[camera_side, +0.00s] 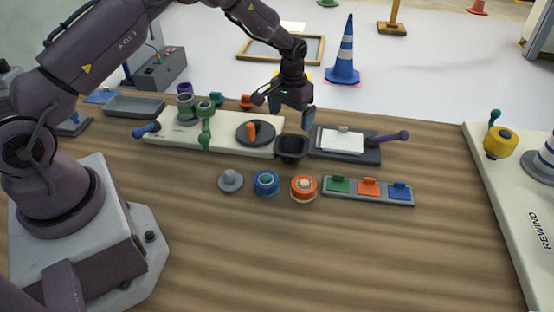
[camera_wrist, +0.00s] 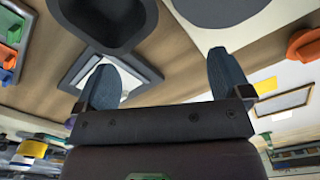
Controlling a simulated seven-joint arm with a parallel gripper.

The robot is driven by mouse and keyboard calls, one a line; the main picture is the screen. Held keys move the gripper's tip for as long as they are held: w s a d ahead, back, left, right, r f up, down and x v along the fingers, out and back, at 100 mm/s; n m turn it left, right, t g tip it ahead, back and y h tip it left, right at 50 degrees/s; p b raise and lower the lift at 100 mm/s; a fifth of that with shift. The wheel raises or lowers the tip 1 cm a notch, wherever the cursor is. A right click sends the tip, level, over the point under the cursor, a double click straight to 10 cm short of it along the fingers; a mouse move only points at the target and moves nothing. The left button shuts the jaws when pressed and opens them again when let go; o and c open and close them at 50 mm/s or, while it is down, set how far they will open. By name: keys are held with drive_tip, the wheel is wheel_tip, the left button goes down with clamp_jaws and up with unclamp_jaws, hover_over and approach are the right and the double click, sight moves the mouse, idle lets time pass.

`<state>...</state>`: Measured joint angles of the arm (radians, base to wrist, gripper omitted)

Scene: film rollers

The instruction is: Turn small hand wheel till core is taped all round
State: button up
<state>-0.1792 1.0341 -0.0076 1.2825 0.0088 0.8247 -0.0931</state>
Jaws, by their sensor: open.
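A dark round hand wheel (camera_side: 256,133) with an upright orange knob (camera_side: 251,131) lies on the right end of a cream board (camera_side: 223,146) in the side view. A grey-green roller (camera_side: 187,109) stands near the board's left end, beside a green handle (camera_side: 205,131). I cannot tell which part is the core, or how much tape is on it. My gripper (camera_side: 291,118) is open and empty, above and right of the wheel, apart from it. In the wrist view, my gripper's fingers (camera_wrist: 162,62) are spread; the wheel's grey underside or rim cannot be told for sure.
A black cup (camera_side: 291,148) stands at the board's right end, close below my gripper. Spools (camera_side: 266,183) and a tray of coloured clips (camera_side: 369,190) lie in front. The front tabletop is clear.

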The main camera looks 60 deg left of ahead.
wheel_tip(320, 180, up, 5)
drive_tip(key=shift+r, duration=0.15)
idle(0.4)
drive_tip(key=shift+g, duration=0.4)
drive_tip(key=s, duration=0.2)
drive_tip(key=s+d, duration=0.1)
drive_tip(key=s, duration=0.1)
drive_tip(key=s+d+r+m+t, duration=0.1)
drive_tip(key=s+d+r+t, duration=0.2)
drive_tip(key=s+r, duration=0.8)
drive_tip(key=s+d+r+m+t, duration=0.2)
drive_tip(key=s+d+r, duration=0.3)
drive_tip(key=s+r, duration=0.7)
drive_tip(key=s+t, duration=0.1)
drive_tip(key=s, duration=0.2)
drive_tip(key=shift+s+r, duration=0.15)
drive_tip(key=shift+s, duration=0.2)
